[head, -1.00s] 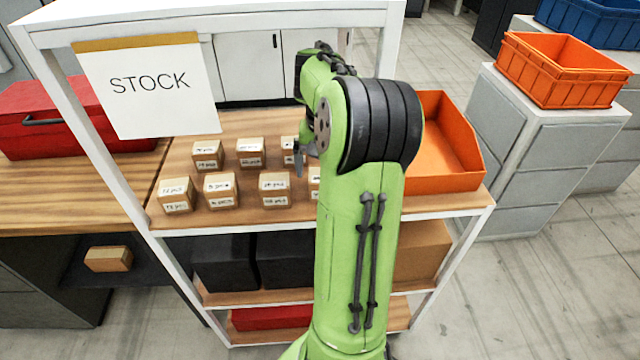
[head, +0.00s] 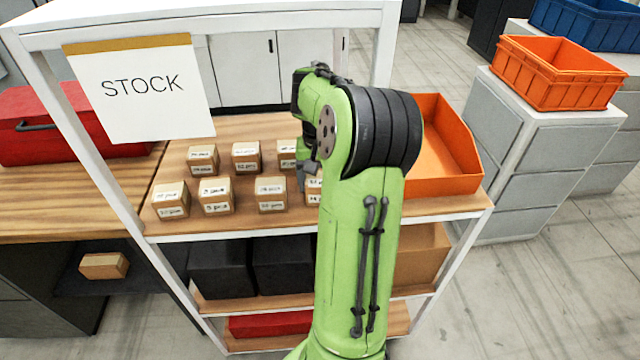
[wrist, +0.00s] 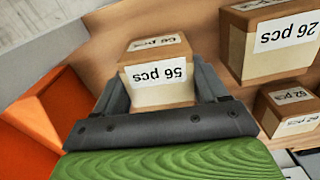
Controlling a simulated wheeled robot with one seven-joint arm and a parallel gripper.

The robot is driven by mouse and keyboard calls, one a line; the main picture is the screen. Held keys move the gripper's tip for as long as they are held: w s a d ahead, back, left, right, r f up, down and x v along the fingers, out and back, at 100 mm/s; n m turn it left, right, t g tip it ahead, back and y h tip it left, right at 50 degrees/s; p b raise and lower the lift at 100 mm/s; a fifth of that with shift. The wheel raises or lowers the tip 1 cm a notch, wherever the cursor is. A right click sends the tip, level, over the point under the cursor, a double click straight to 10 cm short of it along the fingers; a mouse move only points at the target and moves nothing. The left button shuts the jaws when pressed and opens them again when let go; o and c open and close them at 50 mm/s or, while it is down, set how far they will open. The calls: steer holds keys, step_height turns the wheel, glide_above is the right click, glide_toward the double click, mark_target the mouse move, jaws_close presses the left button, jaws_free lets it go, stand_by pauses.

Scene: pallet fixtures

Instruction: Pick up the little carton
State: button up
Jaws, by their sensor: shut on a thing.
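Several small brown cartons with white labels stand in two rows on the wooden shelf top (head: 240,222) in the head view. My gripper (wrist: 160,88) is shut on a carton marked 56 pcs (wrist: 162,94), with one finger on either side of it. In the head view, this carton (head: 314,188) is mostly hidden behind my arm at the right end of the front row. I cannot tell whether it touches the shelf.
An orange bin (head: 440,150) sits on the shelf right of my arm and shows at the left of the wrist view (wrist: 50,125). A white frame with a STOCK sign (head: 142,88) rises in front. A red case (head: 40,130) is on the left bench.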

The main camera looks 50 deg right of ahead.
steer(key=shift+r, duration=0.1)
steer(key=shift+r, duration=0.3)
steer(key=r, duration=0.1)
steer(key=r+p, duration=0.1)
steer(key=r, duration=0.1)
steer(key=shift+s+a, duration=0.2)
steer(key=s+a+b, duration=0.2)
steer(key=s+a, duration=0.9)
steer(key=a, duration=0.2)
steer(key=shift+s+f, duration=0.15)
steer(key=shift+s, duration=0.1)
steer(key=shift+a, duration=0.1)
